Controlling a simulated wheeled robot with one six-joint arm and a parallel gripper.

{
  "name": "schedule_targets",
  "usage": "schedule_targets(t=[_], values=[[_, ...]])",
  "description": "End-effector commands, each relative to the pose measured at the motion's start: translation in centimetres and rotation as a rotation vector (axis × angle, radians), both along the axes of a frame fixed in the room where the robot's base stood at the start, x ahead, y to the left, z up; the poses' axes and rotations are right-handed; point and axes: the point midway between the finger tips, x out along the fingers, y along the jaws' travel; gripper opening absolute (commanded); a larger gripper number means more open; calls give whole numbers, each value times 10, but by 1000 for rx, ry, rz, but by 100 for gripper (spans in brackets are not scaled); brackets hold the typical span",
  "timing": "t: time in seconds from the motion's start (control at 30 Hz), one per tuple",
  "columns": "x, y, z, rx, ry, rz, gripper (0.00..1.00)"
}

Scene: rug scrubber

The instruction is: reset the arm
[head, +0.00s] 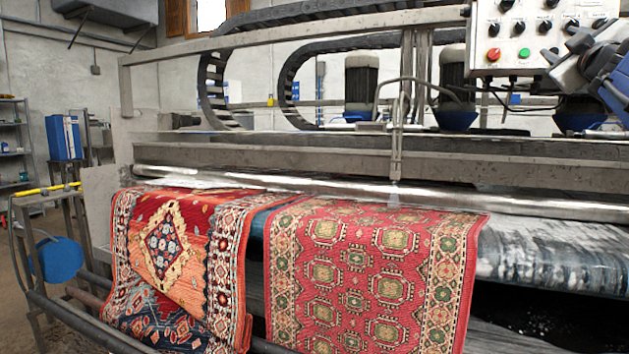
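My gripper (566,66) shows at the upper right edge of the head view, grey and black with blue parts behind it. It is in front of the right side of a light grey control panel (508,60). The picture's edge cuts off the rest of my arm. I cannot make out whether the fingers are apart or together, or whether they touch the panel. The panel carries a red button (493,55), a green button (524,53) and several black knobs. My gripper covers part of the panel's right side.
A grey rug-scrubbing machine (250,147) fills the middle. Two patterned rugs, one orange-red (180,250) and one red (370,265), hang over its front. A metal frame with a blue disc (58,259) stands at left. Blue binders (63,137) are behind it.

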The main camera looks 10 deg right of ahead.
Motion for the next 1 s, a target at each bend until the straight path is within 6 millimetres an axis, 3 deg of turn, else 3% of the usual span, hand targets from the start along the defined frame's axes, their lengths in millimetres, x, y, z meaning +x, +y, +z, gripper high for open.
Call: schedule_targets(t=[0.27,0.57,0.77,1.0], values=[[10,36,-119,330,61,-30,40],[1,101,-287,665,292,-44,40],[-23,156,-395,836,499,-36,40],[-74,229,-513,992,788,-12,40]])
